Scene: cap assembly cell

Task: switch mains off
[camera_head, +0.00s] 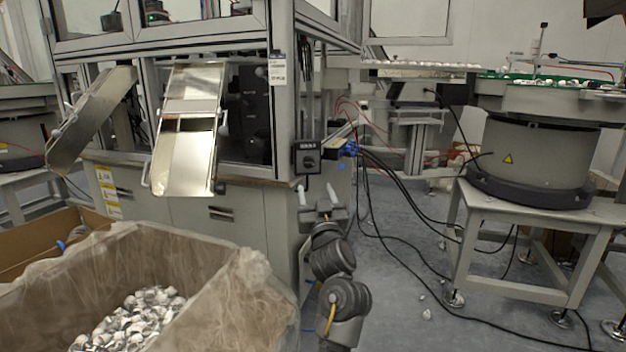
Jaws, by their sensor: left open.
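The mains switch is a small black box (307,157) with a dark rotary knob, fixed to the front corner post of the machine cabinet. The knob's setting is too small to read.
Blue plugs and black cables (350,148) hang right of the switch and run across the floor. A lined box of caps (225,290) stands at lower left, below a metal chute (190,160). A bowl feeder (535,155) on a table stands at right.

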